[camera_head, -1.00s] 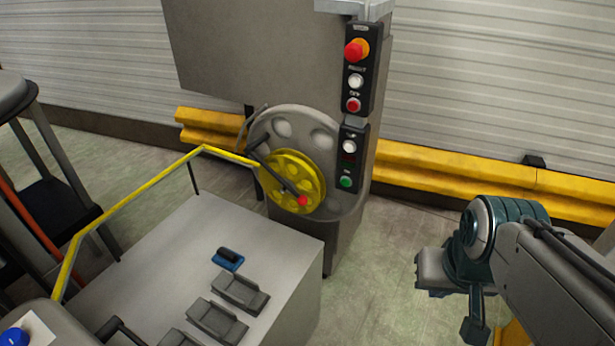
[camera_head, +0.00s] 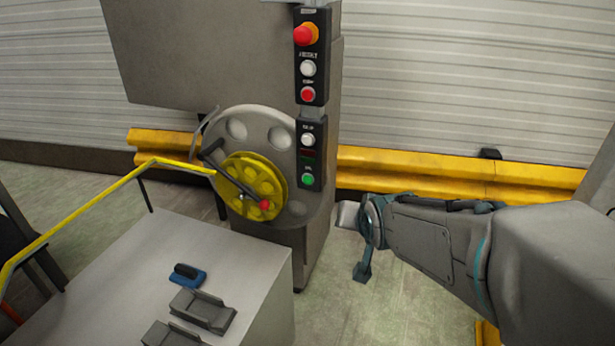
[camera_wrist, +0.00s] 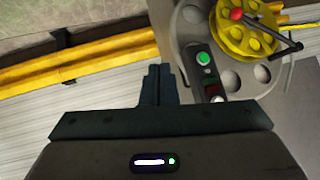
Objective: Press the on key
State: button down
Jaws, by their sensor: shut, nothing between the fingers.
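The green on key (camera_head: 307,179) is the lowest button on the lower black control panel (camera_head: 320,152) of the grey machine. In the wrist view the green key (camera_wrist: 203,59) shows to the right of the fingertips, with the panel running downward from it. My gripper (camera_wrist: 155,72) is shut and empty, its two fingers together. In the head view my gripper (camera_head: 346,214) is right of and lower than the key, and apart from it. Its fingertips are hard to make out there.
A white button (camera_head: 308,140) sits above the green key. The upper panel has a red-orange emergency knob (camera_head: 305,35), a white button and a red button. A yellow handwheel (camera_head: 255,182) with a crank is left of the panel. A yellow barrier (camera_head: 430,172) runs behind.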

jog(key=w+a+f+m+t+y+b, duration=0.2)
jog(key=w+a+f+t+y+b, duration=0.1)
jog(key=w+a+b, duration=0.3)
jog(key=w+a+f+m+t+y+b, duration=0.2)
jog(key=w+a+f+t+y+b, duration=0.2)
jog(key=w+a+f+t+b, duration=0.1)
jog(key=a+t+b, duration=0.1)
jog(key=a+b, duration=0.1)
jog(key=a, duration=0.1)
jog(key=shift+w+m+y, duration=0.3)
jog(key=shift+w, duration=0.05)
jog(key=shift+w, duration=0.1)
jog(key=p, duration=0.2)
send_near(307, 180)
jog(key=w+a+r, duration=0.1)
jog(key=w+a, duration=0.3)
jog(key=shift+w+a+r, duration=0.2)
jog(key=shift+w+a, duration=0.05)
jog(key=shift+b, duration=0.3)
dwell(0.8)
jog(key=shift+w+d+b, duration=0.15)
jog(key=shift+w+b, duration=0.15)
jog(key=shift+w, duration=0.1)
